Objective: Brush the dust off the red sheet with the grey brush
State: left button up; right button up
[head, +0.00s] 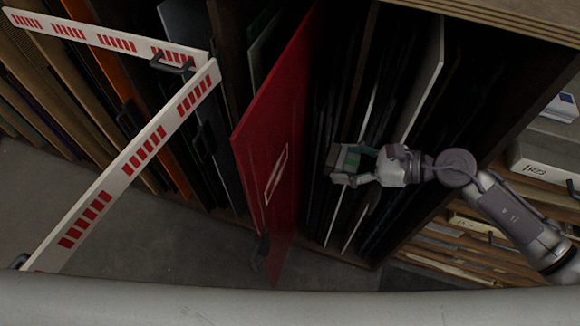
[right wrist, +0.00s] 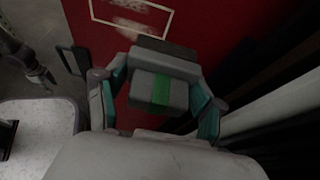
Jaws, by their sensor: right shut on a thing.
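The red sheet (head: 268,125) stands upright, sticking out of the rack; its face fills the top of the right wrist view (right wrist: 215,30). A white rectangular outline (head: 276,175) marks it, with pale dust smudges (right wrist: 135,28) inside. My right gripper (head: 350,165) is shut on the grey brush (right wrist: 150,88), which has a green band and dark bristles (right wrist: 165,52) pointing to the sheet. In the head view a gap shows between brush and sheet. A grey jointed shape at the wrist view's left edge appears to be my left gripper (right wrist: 38,75); its jaws are unclear.
The wooden rack (head: 500,20) holds several upright sheets, with a pale one (head: 425,80) behind my right gripper. A white barrier with red marks (head: 140,150) stands at left. Drawers (head: 545,165) are at right. Bare floor (head: 150,235) shows at lower left.

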dwell(0.4)
jog(key=s+a+f+m+g+y, duration=0.1)
jog(key=s+a+f+m+g, duration=0.15)
jog(key=s, duration=0.25)
jog(key=s+a+f+m+g+y, duration=0.1)
jog(key=s+a+m, duration=0.1)
jog(key=s+m, duration=0.3)
jog(key=shift+n+g, duration=0.25)
jog(key=shift+n, duration=0.4)
jog(key=shift+w+a+p, duration=0.2)
jog(key=shift+a+p, duration=0.3)
jog(key=shift+a, duration=1)
jog(key=shift+w+a+p, duration=0.2)
jog(key=shift+a+p, duration=0.3)
jog(key=shift+a, duration=0.95)
jog(key=shift+w+a+p, duration=0.3)
jog(key=shift+a, duration=0.65)
